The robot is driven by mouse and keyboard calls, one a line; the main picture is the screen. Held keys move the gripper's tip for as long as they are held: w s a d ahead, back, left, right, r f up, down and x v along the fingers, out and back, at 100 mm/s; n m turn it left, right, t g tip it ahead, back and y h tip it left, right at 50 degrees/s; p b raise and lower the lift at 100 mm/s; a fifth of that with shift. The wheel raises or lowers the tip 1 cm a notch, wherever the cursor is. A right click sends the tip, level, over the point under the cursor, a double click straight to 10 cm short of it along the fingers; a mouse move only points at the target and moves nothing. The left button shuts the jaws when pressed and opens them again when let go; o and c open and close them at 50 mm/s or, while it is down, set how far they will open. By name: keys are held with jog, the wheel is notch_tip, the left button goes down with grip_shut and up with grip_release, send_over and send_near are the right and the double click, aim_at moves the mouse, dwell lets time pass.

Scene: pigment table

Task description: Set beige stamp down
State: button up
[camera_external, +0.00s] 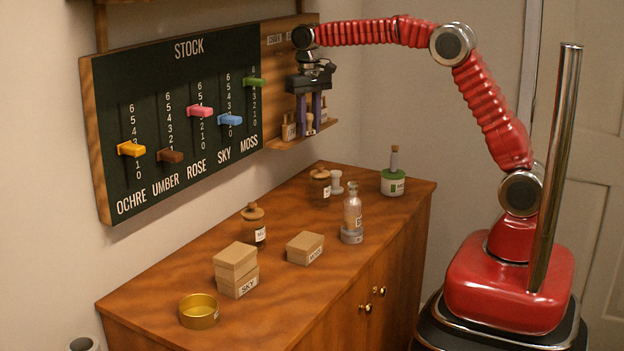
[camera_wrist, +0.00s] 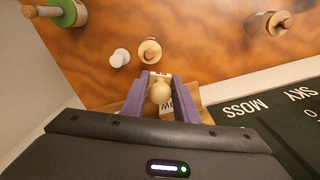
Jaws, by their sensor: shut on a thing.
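The beige stamp (camera_external: 309,125) is between the purple fingers of my gripper (camera_external: 312,112), in front of the small wall shelf (camera_external: 285,143) right of the stock board. My gripper is shut on it. In the wrist view the round knob of the beige stamp (camera_wrist: 160,92) shows between the two purple fingertips (camera_wrist: 160,88). Its lower end is hidden, and I cannot tell whether it touches the shelf. A block with a partly hidden label (camera_wrist: 167,104) shows just behind the knob.
Other small items (camera_external: 289,130) stand on the shelf. Below, the cabinet top (camera_external: 280,280) carries a white stamp (camera_external: 336,183), a green-banded bottle (camera_external: 393,180), a glass bottle (camera_external: 352,215), jars, boxes and a brass dish (camera_external: 199,312). The stock board (camera_external: 180,110) is close left.

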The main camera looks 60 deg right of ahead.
jog(key=d+m, duration=0.2)
jog(key=d, duration=1.1)
jog(key=m, duration=0.2)
send_over(354, 177)
notch_tip(354, 177, down, 10)
jog(key=shift+f, duration=0.6)
jog(key=shift+f, duration=2.5)
jog(key=shift+f, duration=2.5)
